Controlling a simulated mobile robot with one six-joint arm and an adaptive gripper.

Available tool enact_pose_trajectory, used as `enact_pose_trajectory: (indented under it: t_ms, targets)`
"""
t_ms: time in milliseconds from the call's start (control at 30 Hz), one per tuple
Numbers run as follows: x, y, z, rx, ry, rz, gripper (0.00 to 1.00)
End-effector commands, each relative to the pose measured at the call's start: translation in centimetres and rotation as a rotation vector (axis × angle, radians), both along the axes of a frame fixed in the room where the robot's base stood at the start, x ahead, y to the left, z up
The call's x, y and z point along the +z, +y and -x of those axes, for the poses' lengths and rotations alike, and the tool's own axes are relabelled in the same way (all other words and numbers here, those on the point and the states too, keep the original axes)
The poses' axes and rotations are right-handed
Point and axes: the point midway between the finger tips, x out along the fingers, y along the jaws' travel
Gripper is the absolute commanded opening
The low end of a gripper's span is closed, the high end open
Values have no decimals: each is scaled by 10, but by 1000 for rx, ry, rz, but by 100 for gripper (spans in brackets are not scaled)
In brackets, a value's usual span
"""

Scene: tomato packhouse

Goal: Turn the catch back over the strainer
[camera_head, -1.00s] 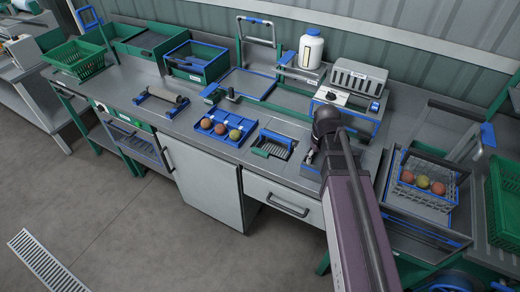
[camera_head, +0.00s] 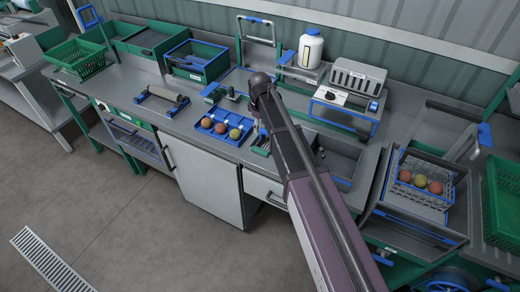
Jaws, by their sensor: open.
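The strainer (camera_head: 261,145) is the slotted grey piece in a green-edged recess near the bench's front edge, right of the blue fruit tray. My arm covers most of it, and only its left part shows. Its blue catch cannot be made out now; I cannot tell which way it lies. My gripper (camera_head: 256,112) points down over the strainer area, at the end of my purple arm. It is open, but its fingertips are mostly hidden, and I cannot tell whether they touch anything.
The blue tray (camera_head: 221,128) with three fruits stands close on the left. A sunken basin (camera_head: 338,158) lies right of my arm. Behind are a grey slotted machine (camera_head: 352,85) and a white bottle (camera_head: 310,48). A crate (camera_head: 420,202) with three fruits stands at right.

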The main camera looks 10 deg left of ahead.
Motion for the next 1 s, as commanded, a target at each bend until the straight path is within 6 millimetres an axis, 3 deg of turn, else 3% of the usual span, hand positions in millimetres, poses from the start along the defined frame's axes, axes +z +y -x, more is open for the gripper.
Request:
enact_pose_trajectory:
  t_ms: [367, 1000]
  targets:
    - [-8, 0, 0, -2, 0, 0, 63]
    - [-55, 0, 0, -3, -1, 1, 63]
